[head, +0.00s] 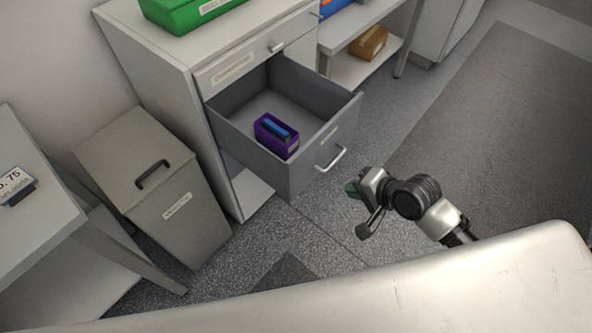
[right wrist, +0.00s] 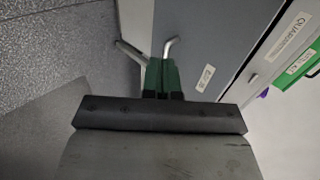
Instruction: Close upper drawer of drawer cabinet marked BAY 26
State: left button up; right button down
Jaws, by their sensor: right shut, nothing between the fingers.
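The drawer cabinet (head: 160,62) stands at the upper left of the head view. A grey drawer (head: 345,118) is pulled far out of it, below a shut top front with a label and a small handle. The open drawer's bar handle (head: 332,159) is on its front. A purple box (head: 276,137) with blue contents lies inside. No BAY 26 marking is readable. My right gripper (head: 352,189) is in front of and just below the drawer handle, apart from it in the head view. Its green fingers (right wrist: 162,75) are shut and empty. My left gripper is not in view.
A green bin (head: 180,12) sits on the cabinet. A lidded grey bin (head: 150,175) stands left of the cabinet, near a table (head: 40,225) with a sign. A shelf unit with a brown box (head: 369,43) is behind. The floor right of the drawer is clear.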

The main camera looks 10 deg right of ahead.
aim_at(307, 175)
jog(key=x, duration=0.3)
jog(key=r+x, duration=0.1)
jog(key=x, duration=0.3)
jog(key=w+a+x, duration=0.1)
jog(key=x, duration=0.3)
jog(key=shift+r, duration=0.2)
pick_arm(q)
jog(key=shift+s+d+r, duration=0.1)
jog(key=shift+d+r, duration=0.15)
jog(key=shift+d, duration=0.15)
pick_arm(e)
jog(key=shift+w+a+f, duration=0.1)
jog(key=shift+w+a, duration=0.45)
jog(key=shift+w, duration=0.1)
